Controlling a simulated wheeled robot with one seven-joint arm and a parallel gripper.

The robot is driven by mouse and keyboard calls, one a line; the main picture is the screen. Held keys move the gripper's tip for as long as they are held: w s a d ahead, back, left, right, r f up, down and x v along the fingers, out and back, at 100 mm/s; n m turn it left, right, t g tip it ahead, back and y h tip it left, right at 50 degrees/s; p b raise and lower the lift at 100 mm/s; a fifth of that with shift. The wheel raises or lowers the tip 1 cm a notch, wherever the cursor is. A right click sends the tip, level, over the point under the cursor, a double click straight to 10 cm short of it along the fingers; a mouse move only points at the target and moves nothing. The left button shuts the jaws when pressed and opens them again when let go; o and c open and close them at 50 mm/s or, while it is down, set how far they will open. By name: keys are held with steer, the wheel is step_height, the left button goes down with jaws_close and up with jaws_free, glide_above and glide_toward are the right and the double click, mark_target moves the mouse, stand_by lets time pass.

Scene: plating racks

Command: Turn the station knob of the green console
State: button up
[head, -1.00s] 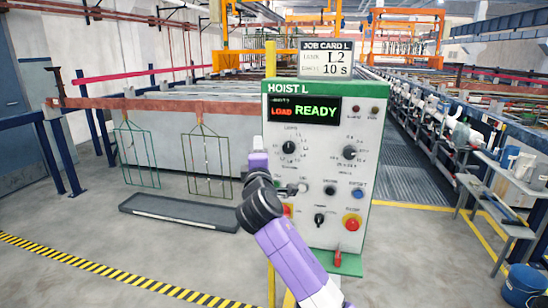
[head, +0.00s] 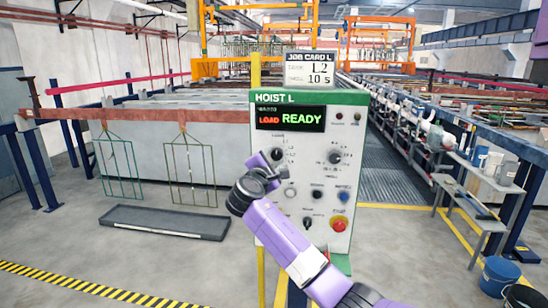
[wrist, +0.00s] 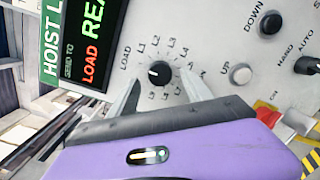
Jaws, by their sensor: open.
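The green-edged console (head: 345,118) headed HOIST L stands in front of me. Its station knob (wrist: 160,72) is black and round, ringed by the labels LOAD, L1, L2, L3 and L4; a small light mark shows toward its left side in the wrist view. In the head view the knob (head: 278,154) is just beyond my gripper (head: 264,160). In the wrist view my gripper (wrist: 160,82) is open, with one finger on each side of the knob. I cannot tell whether the fingers touch it. The display (head: 290,118) reads LOAD in red and READY in green.
The job card (head: 312,69) above the console reads L2 and 10 s. A second dial (head: 335,157), small buttons and a red stop button (head: 338,224) share the panel. A grey tray (head: 165,222) and hanging racks (head: 190,175) are at left.

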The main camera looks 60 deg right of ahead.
steer(key=shift+x, duration=0.8)
jaws_close()
steer(key=shift+f, duration=0.1)
steer(key=shift+m, duration=0.3)
